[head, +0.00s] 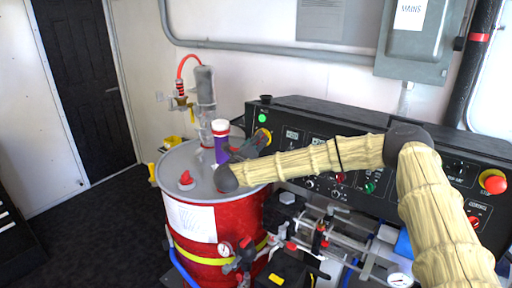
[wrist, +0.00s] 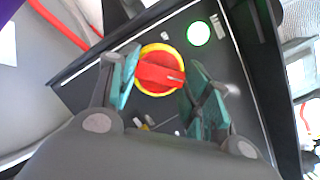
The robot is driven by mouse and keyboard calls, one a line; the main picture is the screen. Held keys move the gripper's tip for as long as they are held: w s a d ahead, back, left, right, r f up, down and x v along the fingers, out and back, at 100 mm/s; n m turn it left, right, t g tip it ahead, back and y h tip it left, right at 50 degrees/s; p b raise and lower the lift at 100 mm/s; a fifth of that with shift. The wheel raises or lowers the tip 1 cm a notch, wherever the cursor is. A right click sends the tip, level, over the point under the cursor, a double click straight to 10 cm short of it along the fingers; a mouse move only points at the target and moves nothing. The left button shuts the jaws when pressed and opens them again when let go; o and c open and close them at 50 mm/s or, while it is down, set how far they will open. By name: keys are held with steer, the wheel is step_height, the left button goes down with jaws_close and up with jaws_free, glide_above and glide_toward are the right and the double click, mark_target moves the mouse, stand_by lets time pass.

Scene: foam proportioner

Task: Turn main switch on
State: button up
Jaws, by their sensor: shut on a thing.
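The main switch (wrist: 160,72) is a red rotary handle on a round yellow plate at the upper left end of the black control panel. In the wrist view its handle lies nearly level between my fingers. In the head view only part of its yellow plate (head: 267,133) shows beside my gripper (head: 248,147). My gripper's teal fingers (wrist: 161,70) stand on both sides of the red handle and are shut on it. A round green lamp (wrist: 198,33) glows next to the switch, and it also shows in the head view (head: 262,118).
A grey pump (head: 205,90) rises behind. The control panel (head: 375,125) runs right to a red stop button (head: 495,185). Valves and pipes (head: 330,235) sit below.

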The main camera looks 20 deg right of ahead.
steer(key=o, duration=1)
steer(key=v, duration=1.2)
steer(key=shift+f, duration=0.1)
